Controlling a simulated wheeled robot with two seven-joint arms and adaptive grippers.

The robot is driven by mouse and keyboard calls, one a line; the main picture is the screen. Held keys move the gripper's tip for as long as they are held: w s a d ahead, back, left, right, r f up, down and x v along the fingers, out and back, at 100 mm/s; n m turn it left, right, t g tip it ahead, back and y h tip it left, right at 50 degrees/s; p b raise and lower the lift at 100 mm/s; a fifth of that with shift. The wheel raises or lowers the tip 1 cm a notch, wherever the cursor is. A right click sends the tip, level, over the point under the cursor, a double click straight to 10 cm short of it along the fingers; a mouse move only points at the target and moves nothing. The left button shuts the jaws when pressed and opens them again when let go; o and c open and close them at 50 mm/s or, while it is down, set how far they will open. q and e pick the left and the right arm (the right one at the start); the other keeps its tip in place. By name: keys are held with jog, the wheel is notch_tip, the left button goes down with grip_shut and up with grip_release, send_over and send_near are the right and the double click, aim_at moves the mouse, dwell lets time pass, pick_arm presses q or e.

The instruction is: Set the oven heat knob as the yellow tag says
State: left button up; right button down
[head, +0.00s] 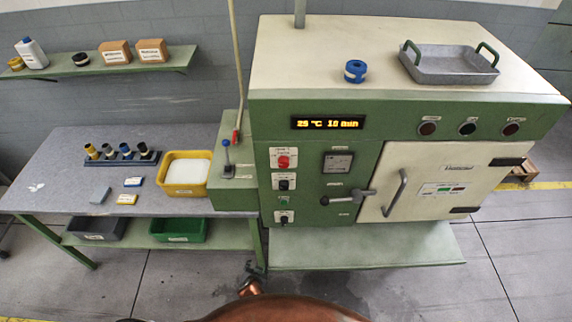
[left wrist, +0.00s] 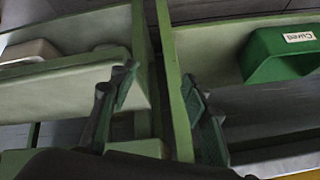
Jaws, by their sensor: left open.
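The green oven (head: 355,100) stands in the head view with its cream door closed. Its display reads 29 °C 10 min. Two black knobs, an upper one (head: 283,184) and a lower one (head: 283,218), sit on its left panel; their labels are too small to read, so I cannot tell which sets heat. A yellow-edged tag (head: 126,199) lies on the bench; its writing is unreadable. My left gripper (left wrist: 160,100) is open and empty in the left wrist view, near the green bench frame, away from the knobs. My right gripper is not in view.
A red button (head: 284,161) and a green one (head: 284,202) are by the knobs. The door handle (head: 396,193) and a lever (head: 348,197) protrude nearby. The bench (head: 60,190) holds a blue-edged tag (head: 133,181) and yellow tray (head: 166,182). A green bin (head: 180,230) sits below.

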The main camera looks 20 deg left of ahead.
pick_arm(q)
jog(key=w+d+r+n+t+p, duration=0.1)
jog(key=w+d+r+t, duration=0.2)
jog(key=r, duration=0.7)
jog(key=w+d+r+t+p, duration=0.1)
jog(key=w+d+r, duration=0.3)
jog(key=r, duration=0.6)
jog(key=n+t+y+p, duration=0.2)
jog(key=n+t+y, duration=0.1)
jog(key=n+t, duration=0.25)
send_near(284, 165)
jog(key=shift+m, duration=0.25)
jog(key=p+x, duration=0.2)
jog(key=x, duration=0.4)
jog(key=shift+w, duration=0.3)
jog(key=shift+x, duration=0.75)
jog(key=shift+a+f, duration=0.1)
jog(key=shift+f, duration=0.05)
jog(key=shift+c, duration=0.2)
jog(key=c, duration=1.1)
